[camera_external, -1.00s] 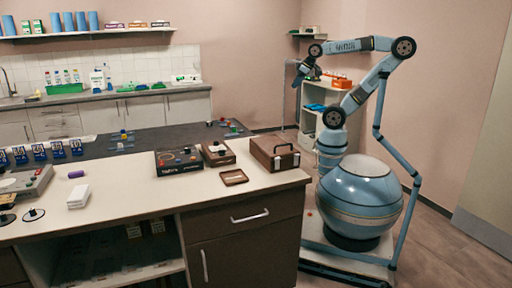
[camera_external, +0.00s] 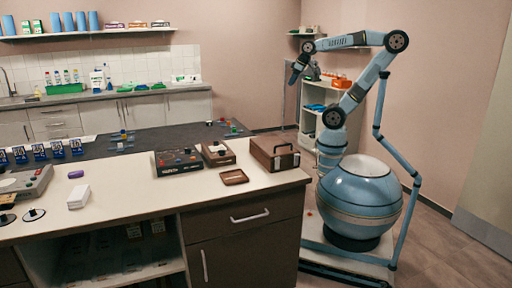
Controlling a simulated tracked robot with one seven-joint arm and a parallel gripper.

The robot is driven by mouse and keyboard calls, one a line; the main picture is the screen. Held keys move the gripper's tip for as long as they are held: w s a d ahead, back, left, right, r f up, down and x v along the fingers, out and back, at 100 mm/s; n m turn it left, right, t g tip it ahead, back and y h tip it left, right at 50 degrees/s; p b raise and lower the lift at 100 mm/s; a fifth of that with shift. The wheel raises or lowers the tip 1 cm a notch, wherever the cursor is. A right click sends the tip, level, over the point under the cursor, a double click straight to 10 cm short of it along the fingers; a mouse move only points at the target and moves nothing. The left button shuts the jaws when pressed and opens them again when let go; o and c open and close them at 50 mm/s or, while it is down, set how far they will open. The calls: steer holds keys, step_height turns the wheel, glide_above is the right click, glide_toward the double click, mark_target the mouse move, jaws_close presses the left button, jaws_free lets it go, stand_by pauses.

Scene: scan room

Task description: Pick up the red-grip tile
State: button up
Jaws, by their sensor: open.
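Small flat tiles with coloured grips lie on the dark mat (camera_external: 165,137) of the counter. One group of tiles (camera_external: 122,139) is left of centre, and another group (camera_external: 228,128) is near the mat's right end. Blue, red and green spots show on them, but they are too small for me to tell which is the red-grip tile. My gripper (camera_external: 292,82) is open, points down and hangs in the air to the right of the mat, well apart from all tiles. Its fingertips are small and dark here.
A brown case (camera_external: 273,154), a small brown tray (camera_external: 234,177), a dark box with coloured knobs (camera_external: 179,161) and a smaller brown box (camera_external: 218,153) stand on the counter's near right part. A white shelf unit (camera_external: 320,96) stands behind my arm.

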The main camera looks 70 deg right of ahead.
steer(key=w+d+n+g+y, duration=0.1)
steer(key=w+n+g+y, duration=0.15)
steer(key=w, duration=1.55)
steer(key=w+d+f+n+t+y, duration=0.1)
steer(key=w+d+f+n+y, duration=0.2)
steer(key=w, duration=0.5)
steer(key=w+d+f+y, duration=0.1)
steer(key=w+d+f, duration=0.3)
steer(key=w, duration=0.4)
steer(key=w+d+f+n+t+y, duration=0.2)
steer(key=w+d+f, duration=0.7)
steer(key=w+d, duration=0.1)
steer(key=t, duration=0.4)
glide_toward(222, 120)
steer(key=shift+n+y, duration=0.35)
steer(key=x, duration=0.5)
steer(key=w+x, duration=0.1)
steer(key=x, duration=0.1)
steer(key=shift+w+d+r, duration=0.1)
steer(key=shift+w, duration=0.15)
jaws_close()
